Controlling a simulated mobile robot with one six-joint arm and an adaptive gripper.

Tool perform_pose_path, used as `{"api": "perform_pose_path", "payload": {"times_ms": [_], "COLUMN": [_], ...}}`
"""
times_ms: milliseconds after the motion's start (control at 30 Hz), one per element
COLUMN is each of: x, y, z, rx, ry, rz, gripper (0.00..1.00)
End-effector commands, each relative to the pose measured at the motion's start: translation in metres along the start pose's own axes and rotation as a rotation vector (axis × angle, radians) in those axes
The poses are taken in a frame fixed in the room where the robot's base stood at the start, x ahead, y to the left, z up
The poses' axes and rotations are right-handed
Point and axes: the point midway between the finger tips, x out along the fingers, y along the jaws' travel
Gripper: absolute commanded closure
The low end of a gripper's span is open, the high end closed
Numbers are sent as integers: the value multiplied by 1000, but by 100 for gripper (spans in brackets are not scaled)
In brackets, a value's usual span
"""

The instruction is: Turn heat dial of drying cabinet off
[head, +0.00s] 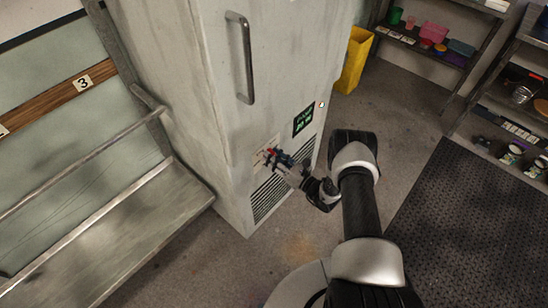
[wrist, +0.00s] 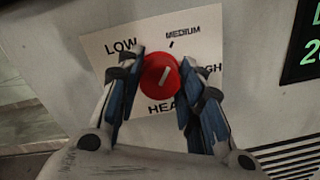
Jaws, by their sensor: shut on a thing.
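The drying cabinet (head: 185,75) is a tall, worn pale-grey box with a vertical handle. Its heat dial (wrist: 160,74) is a round red knob on a white plate (wrist: 205,25) marked LOW, MEDIUM, HIGH and HEAT, the last two partly covered by a finger. The dial's white mark points up and slightly right, roughly towards the MEDIUM tick. No off marking is visible. My gripper (wrist: 168,68) is shut on the dial, one blue-padded finger on its left and one on its right. In the head view my gripper (head: 274,156) reaches the cabinet's lower front and mostly hides the dial.
A dark display with green figures (head: 303,119) is right of the dial, and a vent grille (head: 270,195) is below it. A yellow bin (head: 355,60), shelves (head: 440,55) and a dark floor mat (head: 470,220) are right.

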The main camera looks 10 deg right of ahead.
Motion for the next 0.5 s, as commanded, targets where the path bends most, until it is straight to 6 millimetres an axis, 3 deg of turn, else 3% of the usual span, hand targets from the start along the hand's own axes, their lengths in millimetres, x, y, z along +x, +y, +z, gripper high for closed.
{"api": "perform_pose_path", "payload": {"times_ms": [267,500], "x": [0,0], "y": [0,0], "z": [-1,-1], "rx": [-123,-330], "ry": [-2,-8], "rz": [1,4], "gripper": [90,90]}}
